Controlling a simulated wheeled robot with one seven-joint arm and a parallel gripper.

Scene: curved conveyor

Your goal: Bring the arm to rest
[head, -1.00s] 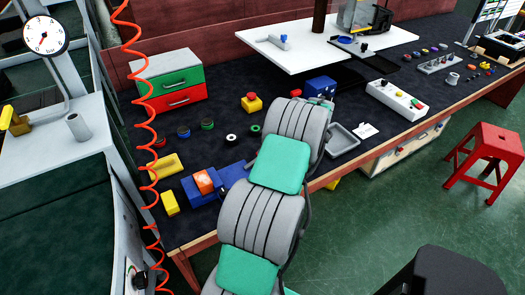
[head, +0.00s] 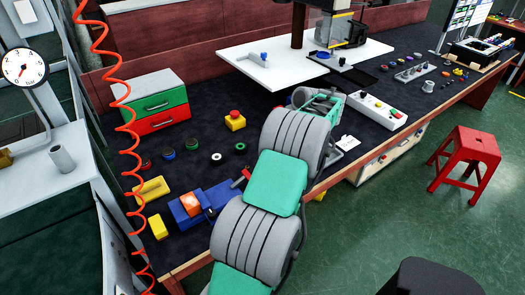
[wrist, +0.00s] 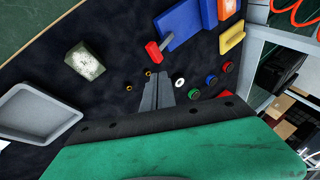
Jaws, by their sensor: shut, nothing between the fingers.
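My arm, grey with green pads, reaches up the middle of the head view over the front edge of the dark workbench (head: 255,95). Its far end bends over the bench, and my gripper is hidden there behind the links. In the wrist view my gripper (wrist: 157,92) shows as two grey fingers close together, shut with nothing between them. The fingers point over the dark bench top. A white ring (wrist: 180,82) and two small brass-coloured rings (wrist: 148,72) lie near the fingertips in that view; contact cannot be told.
A blue vise (head: 187,213) with an orange block (head: 190,204) is left of my arm. A grey tray (wrist: 35,112) is at left in the wrist view. A red stool (head: 468,160) stands on the open floor at right. A coiled red hose (head: 130,145) hangs at left.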

